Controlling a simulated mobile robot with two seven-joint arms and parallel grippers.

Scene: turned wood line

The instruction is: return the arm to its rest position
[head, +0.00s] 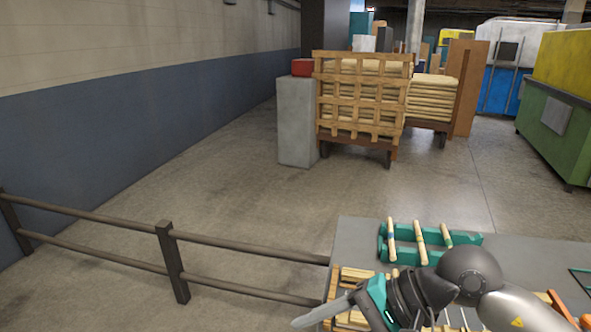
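My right arm comes in from the lower right and bends above the workbench (350,235). Its gripper (318,314) points left, past the bench's left edge in the picture. I see one pale grey finger shape beside a teal part, and cannot tell whether the fingers are apart. No held object shows. My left arm and gripper are outside the picture.
A teal rack (462,239) holding turned wooden pieces (420,240) stands on the bench behind my arm. More wooden pieces (352,275) lie partly hidden under the arm. A dark railing (172,262) runs left of the bench. Open floor lies beyond.

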